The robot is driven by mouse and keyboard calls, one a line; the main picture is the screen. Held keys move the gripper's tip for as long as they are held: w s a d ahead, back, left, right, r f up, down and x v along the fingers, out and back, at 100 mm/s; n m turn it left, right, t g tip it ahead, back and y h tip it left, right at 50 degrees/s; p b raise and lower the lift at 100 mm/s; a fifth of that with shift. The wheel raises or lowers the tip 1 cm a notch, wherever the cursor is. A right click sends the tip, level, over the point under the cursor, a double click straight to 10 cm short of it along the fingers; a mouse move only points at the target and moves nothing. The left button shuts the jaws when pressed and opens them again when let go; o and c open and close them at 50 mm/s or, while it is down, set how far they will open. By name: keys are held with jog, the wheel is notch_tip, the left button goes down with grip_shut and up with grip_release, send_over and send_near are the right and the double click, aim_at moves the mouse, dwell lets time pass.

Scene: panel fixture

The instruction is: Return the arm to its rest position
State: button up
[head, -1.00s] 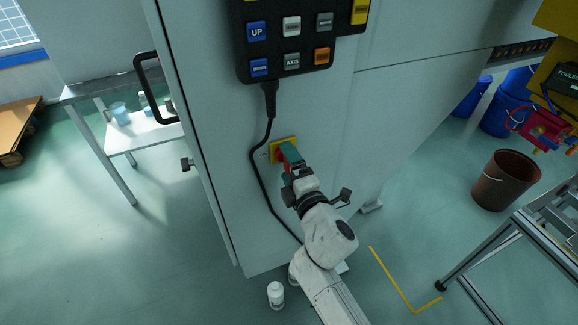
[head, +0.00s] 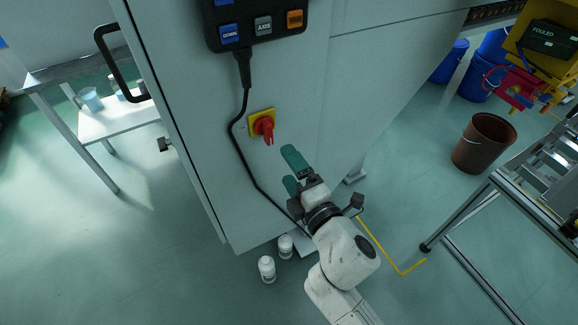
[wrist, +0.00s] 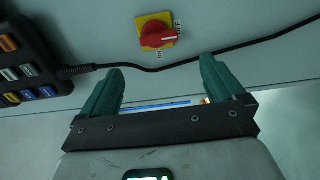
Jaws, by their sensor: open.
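My gripper (head: 291,172) is open and empty in front of the pale cabinet, below and to the right of the red rotary switch (head: 264,127) on its yellow plate. It is apart from the switch. In the wrist view, my gripper's green fingers (wrist: 160,90) stand wide apart with nothing between them. The red switch (wrist: 158,36) shows beyond them, above the gap.
A black button pendant (head: 255,22) hangs on the cabinet (head: 290,85), its cable looping beside the switch. White bottles (head: 267,269) stand on the floor by the cabinet base. A metal frame (head: 500,205) and a brown bin (head: 484,143) are at right. Open floor lies at lower left.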

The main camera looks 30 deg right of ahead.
dwell(0.3)
jog(key=s+d+f+m+g+h, duration=0.4)
jog(key=s+d+f+m+g, duration=0.6)
jog(key=m, duration=0.3)
jog(key=s+a+f+m+g+y, duration=0.1)
jog(key=s+f+m+g+y, duration=0.1)
jog(key=s, duration=0.6)
jog(key=s+a+f+m+g+y, duration=0.1)
jog(key=s+f+m+g, duration=0.2)
jog(key=s, duration=0.6)
jog(key=shift+a+f+m+g+y, duration=0.2)
jog(key=shift+f+m+g+y, duration=0.15)
jog(key=shift+f+g, duration=0.65)
jog(key=shift+a, duration=0.1)
